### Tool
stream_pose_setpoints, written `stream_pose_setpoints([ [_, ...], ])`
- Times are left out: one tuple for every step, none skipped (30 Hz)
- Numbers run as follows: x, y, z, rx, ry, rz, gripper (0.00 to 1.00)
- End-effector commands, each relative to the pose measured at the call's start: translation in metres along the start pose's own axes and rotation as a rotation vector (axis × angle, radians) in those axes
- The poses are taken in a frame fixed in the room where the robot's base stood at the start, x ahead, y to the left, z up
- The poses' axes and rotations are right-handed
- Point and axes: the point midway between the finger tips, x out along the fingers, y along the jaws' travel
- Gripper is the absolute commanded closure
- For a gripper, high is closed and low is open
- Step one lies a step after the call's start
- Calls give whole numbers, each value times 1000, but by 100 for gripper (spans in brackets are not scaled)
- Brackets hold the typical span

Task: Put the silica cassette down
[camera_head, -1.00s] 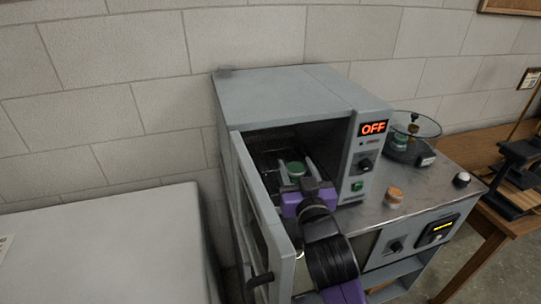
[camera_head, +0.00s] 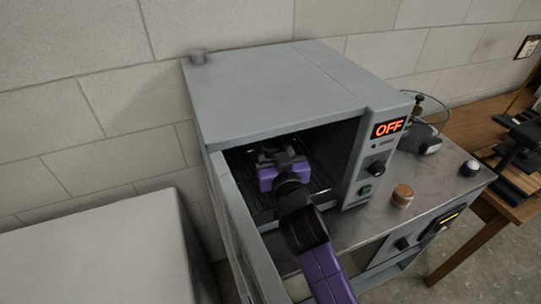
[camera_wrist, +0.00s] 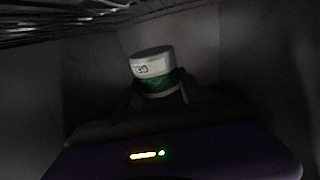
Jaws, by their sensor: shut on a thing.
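The silica cassette is a small round white-and-green canister (camera_wrist: 153,72) with dark marks on its white band, in the wrist view. My gripper (camera_head: 278,155) is shut on it inside the open oven (camera_head: 275,90). In the head view only a bit of green shows between the fingers, and my wrist hides the rest. A dark wire shelf (camera_head: 315,180) lies around and below my gripper. I cannot tell whether the cassette touches the shelf.
The oven door (camera_head: 240,225) stands open left of my arm. The oven's right panel (camera_head: 378,160) reads OFF. The oven interior is dark.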

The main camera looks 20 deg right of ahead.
Motion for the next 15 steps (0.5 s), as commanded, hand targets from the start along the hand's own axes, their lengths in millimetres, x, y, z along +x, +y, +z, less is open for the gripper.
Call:
stream_pose_setpoints([
  [0, 0, 4, 0, 0, 0, 94],
  [0, 0, 6, -1, 0, 0, 94],
  [0, 0, 11, -2, -1, 0, 94],
  [0, 0, 16, -1, -2, -1, 94],
  [-1, 0, 20, -2, -4, -1, 94],
  [0, 0, 26, -2, -2, 0, 94],
  [0, 0, 31, -1, -2, 0, 94],
  [0, 0, 34, -2, -2, 0, 94],
  [0, 0, 37, -1, 0, -1, 94],
  [0, 0, 39, -1, 0, -1, 94],
  [0, 0, 40, -1, 1, -1, 94],
  [0, 0, 41, -1, 1, -1, 94],
  [0, 0, 41, -1, 1, -1, 94],
  [0, 0, 41, 0, 1, -1, 94],
  [0, 0, 41, 0, 1, -1, 94],
])
